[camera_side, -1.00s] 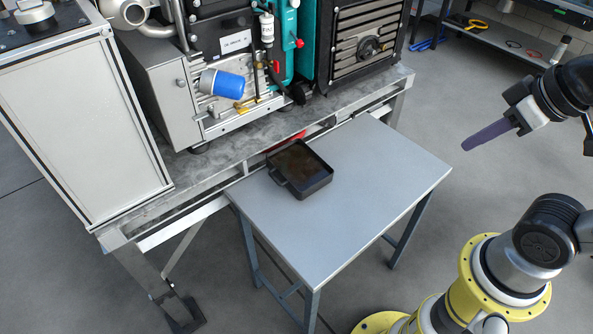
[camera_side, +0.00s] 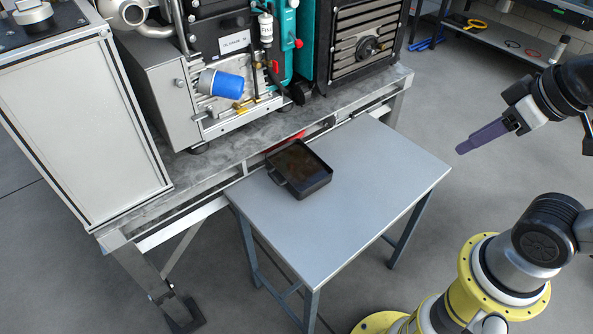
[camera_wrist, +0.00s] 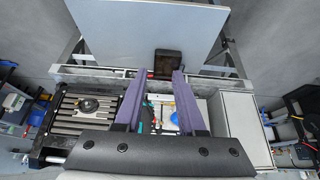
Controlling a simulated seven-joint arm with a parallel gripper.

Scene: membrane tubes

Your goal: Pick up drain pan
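The drain pan (camera_side: 300,168) is a black, shallow, rectangular pan with a dark brownish inside. It sits on the grey side table, near the edge beside the machine bench. It also shows small at the top middle of the wrist view (camera_wrist: 168,63). My gripper (camera_side: 462,149) is in the air right of the table, well apart from the pan. In the wrist view its two long purple fingers (camera_wrist: 156,76) stand apart with nothing between them, so it is open and empty.
The grey side table (camera_side: 350,220) is otherwise clear. Behind it stands a metal bench (camera_side: 205,185) carrying machinery with a blue cylinder (camera_side: 228,85). A red item (camera_side: 285,141) lies behind the pan. A white cabinet (camera_side: 80,130) stands at left. A shelf (camera_side: 505,40) is at upper right.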

